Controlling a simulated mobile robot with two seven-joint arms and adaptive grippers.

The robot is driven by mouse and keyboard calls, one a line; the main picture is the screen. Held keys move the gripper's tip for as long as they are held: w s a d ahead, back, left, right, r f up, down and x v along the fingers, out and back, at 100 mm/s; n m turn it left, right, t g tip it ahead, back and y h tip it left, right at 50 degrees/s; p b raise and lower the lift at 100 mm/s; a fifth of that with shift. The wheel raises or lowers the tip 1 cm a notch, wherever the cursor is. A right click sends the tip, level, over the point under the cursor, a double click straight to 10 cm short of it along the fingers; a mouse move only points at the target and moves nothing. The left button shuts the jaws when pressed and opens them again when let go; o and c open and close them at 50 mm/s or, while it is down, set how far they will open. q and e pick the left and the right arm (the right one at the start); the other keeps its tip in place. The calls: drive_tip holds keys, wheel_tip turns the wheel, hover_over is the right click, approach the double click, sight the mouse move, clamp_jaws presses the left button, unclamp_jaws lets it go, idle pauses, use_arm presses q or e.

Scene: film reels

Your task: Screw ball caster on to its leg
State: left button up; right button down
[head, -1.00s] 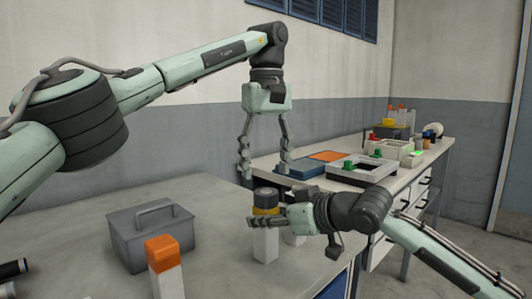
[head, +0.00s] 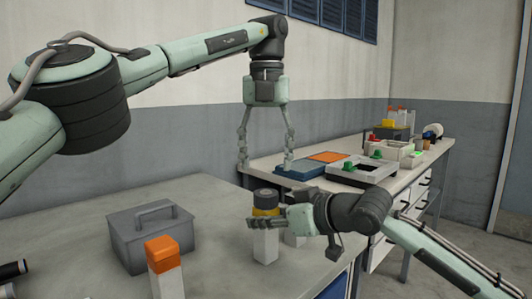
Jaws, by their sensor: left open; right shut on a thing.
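A dark round piece with a yellow band (head: 265,199), seemingly the ball caster, sits upright on top of a white square leg (head: 265,246). My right gripper (head: 262,224) comes in from the right and is shut on the leg's upper part, just below the yellow band. Its fingers hide the joint between the two pieces. My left gripper (head: 266,164) points down above the caster, open and empty, with its fingers spread to either side and a gap between its tips and the caster.
A grey lidded box with a handle (head: 150,236) and a white block with an orange top (head: 163,266) stand left on the grey table (head: 80,231). A far bench holds trays, including a blue one (head: 298,170).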

sight(266, 192)
use_arm(q)
drive_tip(key=n, duration=0.4)
drive_tip(key=shift+r+n, duration=0.15)
drive_tip(key=shift+n, duration=0.25)
drive_tip(key=n, duration=0.5)
drive_tip(key=shift+w+r, duration=0.1)
drive_tip(key=shift+r, duration=0.1)
drive_tip(key=shift+f, duration=0.1)
drive_tip(key=shift+f, duration=3.95)
drive_tip(key=shift+c, duration=0.3)
